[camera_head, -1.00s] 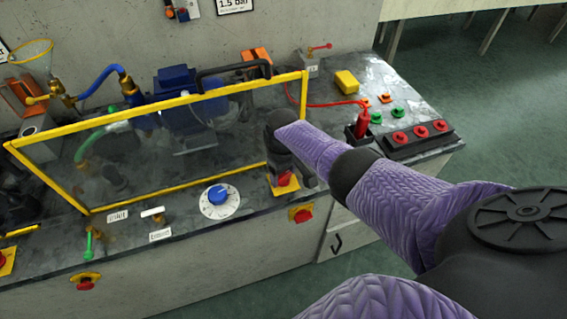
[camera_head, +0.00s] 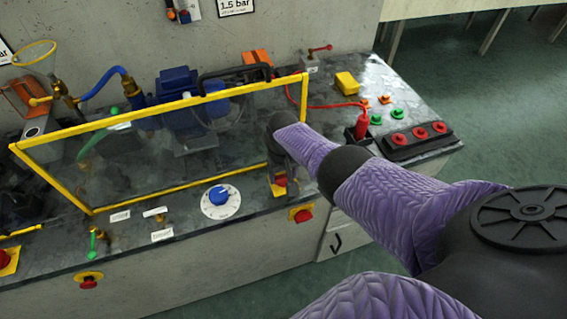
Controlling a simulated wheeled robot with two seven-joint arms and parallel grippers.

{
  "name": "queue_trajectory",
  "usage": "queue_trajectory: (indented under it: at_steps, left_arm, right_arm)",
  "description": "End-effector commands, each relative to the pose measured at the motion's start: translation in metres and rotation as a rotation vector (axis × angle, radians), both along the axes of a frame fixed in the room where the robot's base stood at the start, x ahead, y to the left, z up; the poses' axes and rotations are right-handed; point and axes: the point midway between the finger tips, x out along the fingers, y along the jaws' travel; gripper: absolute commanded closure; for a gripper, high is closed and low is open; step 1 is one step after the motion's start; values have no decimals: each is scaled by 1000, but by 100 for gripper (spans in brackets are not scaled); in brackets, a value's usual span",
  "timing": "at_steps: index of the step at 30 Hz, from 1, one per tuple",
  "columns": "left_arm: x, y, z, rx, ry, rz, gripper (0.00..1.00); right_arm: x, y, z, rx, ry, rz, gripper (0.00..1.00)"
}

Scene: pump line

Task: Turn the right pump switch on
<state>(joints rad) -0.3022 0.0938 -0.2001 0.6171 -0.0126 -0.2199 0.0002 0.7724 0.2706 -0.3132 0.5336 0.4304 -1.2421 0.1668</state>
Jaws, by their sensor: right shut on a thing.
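The right pump switch is a red knob (camera_head: 280,181) on a yellow plate, on the bench top near its front edge, right of the blue dial. My right gripper (camera_head: 288,183) reaches down over it from above and is shut on the knob. The dark fingers and wrist hide part of the knob and plate, so the exact position of the knob is hard to read. Another red switch on a yellow plate (camera_head: 6,262) is cut off at the left edge. My left gripper is not in view.
A yellow-framed clear guard (camera_head: 186,185) stands just behind and left of my right gripper. A blue dial on a white disc (camera_head: 220,201) lies to the left. A red emergency button (camera_head: 302,215) is on the bench front below. A black box with red buttons (camera_head: 419,138) stands right.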

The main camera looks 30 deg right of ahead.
Motion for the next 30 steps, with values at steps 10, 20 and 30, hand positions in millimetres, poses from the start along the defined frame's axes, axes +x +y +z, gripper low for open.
queue_trajectory:
  at_steps: [10,20,30]
  left_arm:
    - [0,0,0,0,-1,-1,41]
    - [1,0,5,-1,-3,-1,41]
    - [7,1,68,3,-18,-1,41]
  right_arm:
    - [1,0,1,0,-2,-3,15]
    - [0,0,6,0,-2,-1,0]
    - [1,0,90,0,-4,-1,0]
